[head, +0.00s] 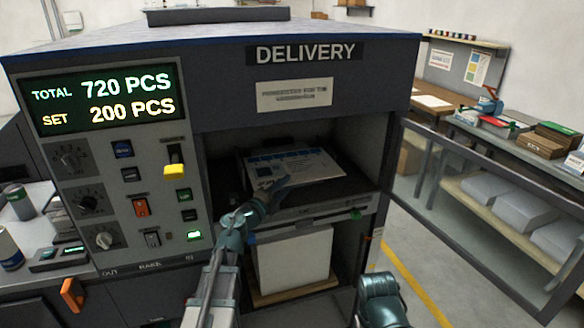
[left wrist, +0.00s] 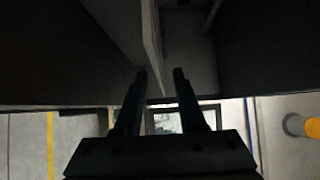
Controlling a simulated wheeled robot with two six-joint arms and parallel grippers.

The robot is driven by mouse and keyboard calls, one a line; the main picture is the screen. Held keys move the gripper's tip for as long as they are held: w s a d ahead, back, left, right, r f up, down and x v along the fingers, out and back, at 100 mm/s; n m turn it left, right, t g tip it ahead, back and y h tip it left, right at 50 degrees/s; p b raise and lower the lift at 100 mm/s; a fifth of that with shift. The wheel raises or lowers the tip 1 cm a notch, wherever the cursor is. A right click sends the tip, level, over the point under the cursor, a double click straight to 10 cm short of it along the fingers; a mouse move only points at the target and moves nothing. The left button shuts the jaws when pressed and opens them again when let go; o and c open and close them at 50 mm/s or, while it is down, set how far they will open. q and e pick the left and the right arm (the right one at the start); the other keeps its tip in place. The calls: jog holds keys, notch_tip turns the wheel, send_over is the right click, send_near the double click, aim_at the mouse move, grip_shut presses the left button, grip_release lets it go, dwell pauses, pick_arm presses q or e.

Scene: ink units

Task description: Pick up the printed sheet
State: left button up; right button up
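The printed sheet (head: 310,165) lies face up in the delivery bay, white with blue print. Whether it is one sheet or the top of a stack I cannot tell. My left gripper (head: 280,185) reaches in from the front, its fingertips at the sheet's near edge. In the left wrist view, the fingers of my left gripper (left wrist: 160,72) stand apart. A thin pale edge (left wrist: 152,40) runs down between them, close to one finger, with a gap at the other. A teal part of my right arm shows at the bottom of the head view; its fingers are out of sight.
The delivery machine (head: 365,65) frames the bay, with a control panel on the left. Its clear door (head: 470,220) stands open to the right. A white paper stack (head: 295,262) sits in the compartment below. Benches with boxes stand at the far right.

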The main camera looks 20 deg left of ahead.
aim_at(294, 179)
pick_arm(q)
jog(key=x, duration=0.5)
jog(key=shift+w+d, duration=0.1)
jog(key=shift+d, duration=0.15)
grip_shut()
